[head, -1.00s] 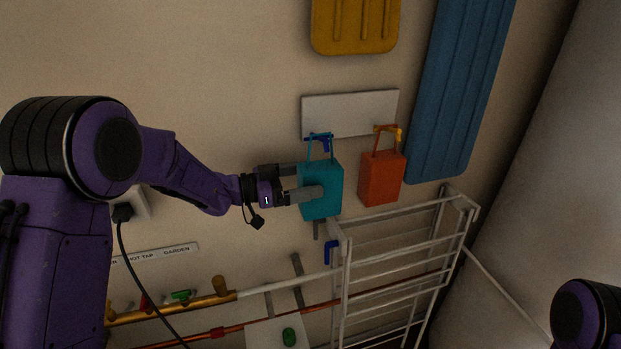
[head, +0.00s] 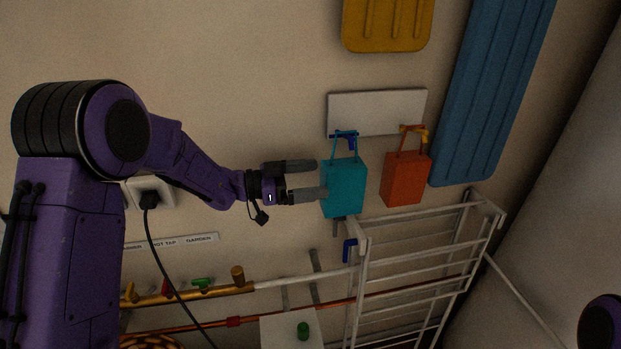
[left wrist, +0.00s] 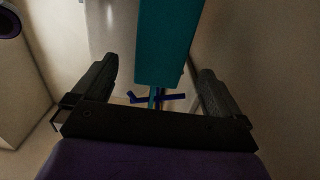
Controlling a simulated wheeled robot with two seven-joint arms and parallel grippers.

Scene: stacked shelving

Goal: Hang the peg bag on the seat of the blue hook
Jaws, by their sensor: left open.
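The teal peg bag (head: 344,190) hangs by its thin loop handle from the blue hook (head: 349,141) on the white wall plate. In the left wrist view the teal bag (left wrist: 170,40) fills the top middle, with its handle and the blue hook (left wrist: 160,98) below it in the picture. My left gripper (head: 322,178) is open at the bag's left side, its fingertips by the near edge and nothing gripped. Its spread fingers also show in the left wrist view (left wrist: 160,66). The handle's exact contact with the hook's seat is too small to tell. My right gripper is out of view.
An orange bag (head: 406,179) hangs from a yellow hook (head: 415,130) close at the right. A white drying rack (head: 415,265) stands below. A second blue hook (head: 348,250) is beside the rack.

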